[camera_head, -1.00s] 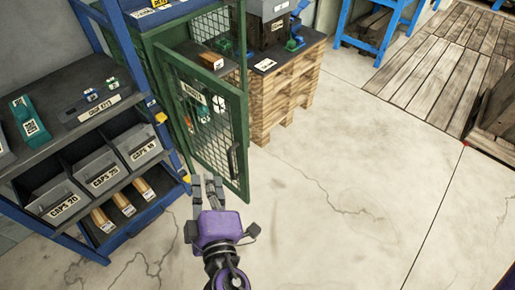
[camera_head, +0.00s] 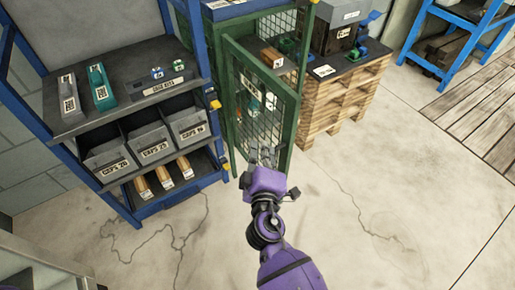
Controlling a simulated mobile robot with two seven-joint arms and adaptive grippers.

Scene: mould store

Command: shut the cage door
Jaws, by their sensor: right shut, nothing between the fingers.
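The cage door (camera_head: 291,130) is a green frame with wire mesh and stands ajar, swung out from the green cage (camera_head: 301,40). Its hinge side is at the left and its free edge reaches out to the right. My right gripper (camera_head: 264,156), with a purple body, is shut and empty. Its fingers overlap the lower part of the door in the picture; I cannot tell if they touch it. Part of the cage's inside shows through the mesh, with a brown block (camera_head: 271,57) on a shelf. My left gripper is not in view.
A blue rack (camera_head: 180,60) with grey bins (camera_head: 150,143) and labelled parts stands left of the cage. A wooden pallet stack (camera_head: 345,98) bearing a dark machine (camera_head: 338,35) stands close to its right. The concrete floor (camera_head: 390,190) at the right is clear.

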